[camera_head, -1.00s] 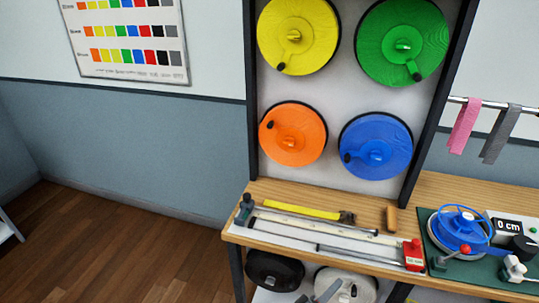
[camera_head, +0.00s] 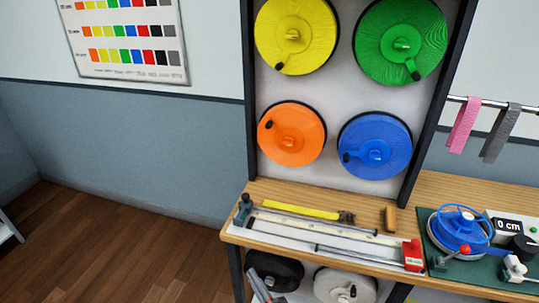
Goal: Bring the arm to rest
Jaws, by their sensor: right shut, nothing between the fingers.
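The rest of the right arm is outside the view. My left gripper is not in view.
The wooden table (camera_head: 420,187) bears a measuring board (camera_head: 345,257) with a yellow strap (camera_head: 300,209), and a green station with a blue reel (camera_head: 460,230). A black reel (camera_head: 280,268) and a white reel (camera_head: 345,287) sit underneath.

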